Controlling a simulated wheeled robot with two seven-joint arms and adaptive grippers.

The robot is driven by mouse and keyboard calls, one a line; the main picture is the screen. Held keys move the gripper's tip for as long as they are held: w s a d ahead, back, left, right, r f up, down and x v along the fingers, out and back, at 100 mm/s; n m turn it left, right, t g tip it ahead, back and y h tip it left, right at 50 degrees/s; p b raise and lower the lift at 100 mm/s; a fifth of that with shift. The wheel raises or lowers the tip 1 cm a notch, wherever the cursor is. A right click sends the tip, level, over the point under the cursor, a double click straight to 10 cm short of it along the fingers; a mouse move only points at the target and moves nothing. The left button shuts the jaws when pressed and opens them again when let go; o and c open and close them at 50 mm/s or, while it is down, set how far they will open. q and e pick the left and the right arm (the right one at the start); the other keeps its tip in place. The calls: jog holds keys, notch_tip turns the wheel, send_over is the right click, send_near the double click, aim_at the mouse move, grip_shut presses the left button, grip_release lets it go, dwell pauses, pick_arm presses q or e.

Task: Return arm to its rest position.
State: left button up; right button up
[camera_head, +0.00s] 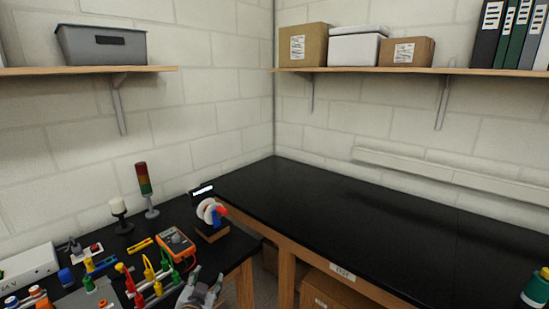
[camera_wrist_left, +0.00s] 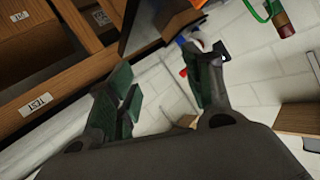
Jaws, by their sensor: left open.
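My left gripper (camera_head: 203,291) shows at the bottom edge of the head view, over the front edge of the left bench (camera_head: 238,254). In the left wrist view its two green-padded fingers (camera_wrist_left: 163,88) stand well apart with nothing between them. The gripper is open and empty, apart from the objects on the bench. Most of the left arm is out of the picture. My right gripper is not in view.
The left bench holds a tape dispenser (camera_head: 211,218), an orange meter (camera_head: 176,243), a signal tower (camera_head: 147,188) and a rack with colored leads (camera_head: 153,287). The right bench (camera_head: 340,217) is mostly bare, with a green bottle (camera_head: 537,289) at its right end. Shelves (camera_head: 150,70) hang above.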

pick_arm(q)
jog(key=s+a+f+n+g, duration=0.1)
jog(key=s+f+g, duration=0.3)
jog(key=s, duration=0.4)
jog(key=s+a+f+g+h, duration=0.1)
jog(key=s+f+g, duration=0.2)
jog(key=s+f, duration=0.3)
jog(key=s+a+f+n+g, duration=0.1)
jog(key=s+f+g, duration=0.25)
jog(key=s, duration=0.55)
jog(key=s+f+g, duration=0.1)
jog(key=s+f, duration=0.2)
jog(key=f, duration=3)
jog(key=s+a+f, duration=0.1)
jog(key=s+f, duration=0.8)
jog(key=s, duration=0.2)
jog(key=s+a+f+g, duration=0.1)
jog(key=s+a+f, duration=0.1)
jog(key=s+f, duration=0.8)
jog(key=shift+s+a+m, duration=0.3)
jog(key=shift+s+m, duration=0.1)
jog(key=shift+s, duration=0.2)
jog(key=shift+s+g, duration=0.15)
jog(key=shift+g, duration=0.1)
